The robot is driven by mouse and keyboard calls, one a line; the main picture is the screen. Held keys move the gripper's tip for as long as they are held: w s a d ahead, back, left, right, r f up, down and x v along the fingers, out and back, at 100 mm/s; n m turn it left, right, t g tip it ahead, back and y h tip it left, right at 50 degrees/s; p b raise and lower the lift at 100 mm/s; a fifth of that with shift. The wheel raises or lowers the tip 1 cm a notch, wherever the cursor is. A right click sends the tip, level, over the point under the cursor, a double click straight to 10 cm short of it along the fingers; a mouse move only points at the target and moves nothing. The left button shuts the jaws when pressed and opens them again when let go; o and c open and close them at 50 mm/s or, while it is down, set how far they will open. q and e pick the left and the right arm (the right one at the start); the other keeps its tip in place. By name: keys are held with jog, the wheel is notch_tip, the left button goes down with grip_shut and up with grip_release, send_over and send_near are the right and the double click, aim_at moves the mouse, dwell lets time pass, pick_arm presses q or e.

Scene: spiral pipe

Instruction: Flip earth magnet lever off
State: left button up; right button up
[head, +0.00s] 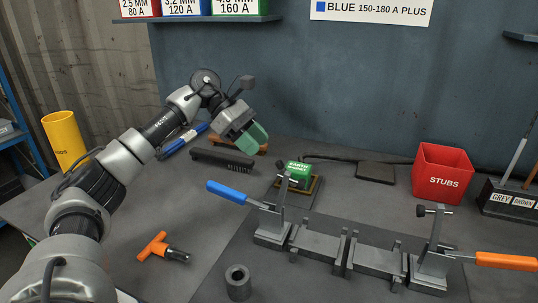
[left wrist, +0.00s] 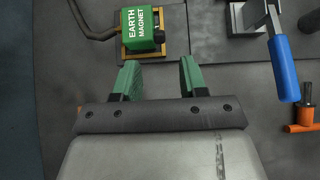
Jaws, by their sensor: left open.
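The earth magnet (head: 300,170) is a green box with white lettering on a yellow-edged base, on the bench behind the clamp fixture. It also shows at the top of the left wrist view (left wrist: 138,24), past the fingertips. A small dark knob (left wrist: 159,37) sits on its right side in that view; I cannot tell its lever position clearly. My left gripper (head: 257,138) has green fingers and is raised to the upper left of the magnet. In the left wrist view its fingers (left wrist: 158,72) are apart with nothing between them, and not touching the magnet. My right gripper is not in view.
A clamp fixture (head: 322,244) with a blue lever (head: 227,192) and an orange lever (head: 505,261) stands in front. A dark brush (head: 222,158) lies left of the magnet. A red STUBS bin (head: 442,172) stands right. A cable (left wrist: 98,33) runs from the magnet.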

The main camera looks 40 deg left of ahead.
pick_arm(q)
jog(key=v, duration=0.4)
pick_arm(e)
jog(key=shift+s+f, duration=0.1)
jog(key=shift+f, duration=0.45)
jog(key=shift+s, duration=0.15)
